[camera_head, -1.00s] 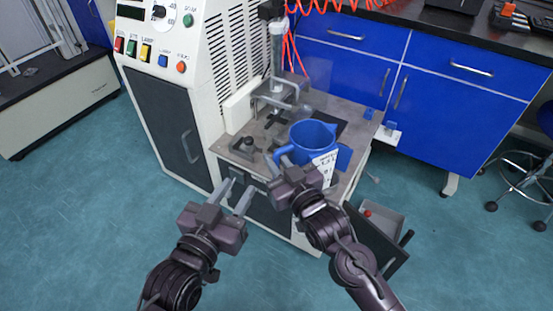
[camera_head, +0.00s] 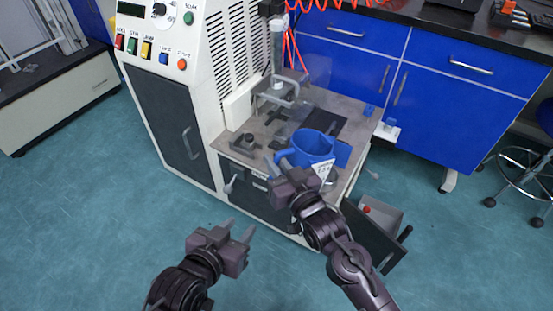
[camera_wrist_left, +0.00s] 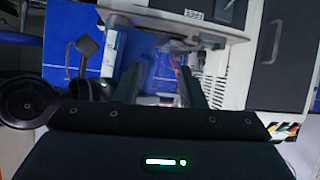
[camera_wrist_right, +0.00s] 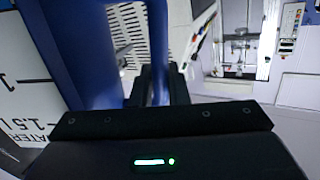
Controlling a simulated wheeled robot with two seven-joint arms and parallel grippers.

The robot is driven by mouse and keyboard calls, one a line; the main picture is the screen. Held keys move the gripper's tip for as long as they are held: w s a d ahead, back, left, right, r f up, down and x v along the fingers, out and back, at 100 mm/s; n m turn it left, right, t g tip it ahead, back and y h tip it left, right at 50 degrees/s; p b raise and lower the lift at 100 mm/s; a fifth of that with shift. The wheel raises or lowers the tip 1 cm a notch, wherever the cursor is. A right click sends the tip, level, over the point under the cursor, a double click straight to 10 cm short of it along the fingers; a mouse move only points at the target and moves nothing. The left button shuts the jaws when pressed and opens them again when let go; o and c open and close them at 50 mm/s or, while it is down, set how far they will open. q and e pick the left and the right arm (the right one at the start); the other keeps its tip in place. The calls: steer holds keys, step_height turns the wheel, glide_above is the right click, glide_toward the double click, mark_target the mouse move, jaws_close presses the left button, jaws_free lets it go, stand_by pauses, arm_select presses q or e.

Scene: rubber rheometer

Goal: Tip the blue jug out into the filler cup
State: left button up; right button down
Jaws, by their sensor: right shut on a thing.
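The blue jug (camera_head: 314,145) is at the front of the machine's metal table, its open mouth showing. My right gripper (camera_head: 281,167) is shut on its handle. In the right wrist view the blue handle (camera_wrist_right: 159,45) runs between the fingers, beside the jug's wall and white label (camera_wrist_right: 22,85). The jug's base is partly hidden, so I cannot tell whether it touches the table. My left gripper (camera_head: 240,229) is open and empty, low in front of the machine. A clear upright cylinder (camera_head: 277,50) stands over the table; I cannot tell whether it is the filler cup.
The white machine (camera_head: 215,85) with its control panel rises left of the table (camera_head: 345,104). A grey tray with a red item (camera_head: 367,210) sits low at the right. Blue cabinets (camera_head: 455,110) stand behind. The floor at the left is clear.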

steer(key=shift+m, duration=0.7)
steer(key=shift+f+m+p, duration=0.3)
steer(key=shift+m+p, duration=0.1)
steer(key=shift+m, duration=0.2)
steer(key=shift+f, duration=0.15)
arm_select(q)
steer(key=s+a+f+g+y, duration=0.1)
steer(key=s+f+g, duration=0.3)
steer(key=s+f, duration=0.1)
steer(key=shift+s+f, duration=0.2)
steer(key=shift+f, duration=0.4)
steer(key=shift+s+a, duration=0.15)
steer(key=shift+a, duration=0.05)
arm_select(e)
steer(key=shift+w+m, duration=0.1)
steer(key=shift+m, duration=0.2)
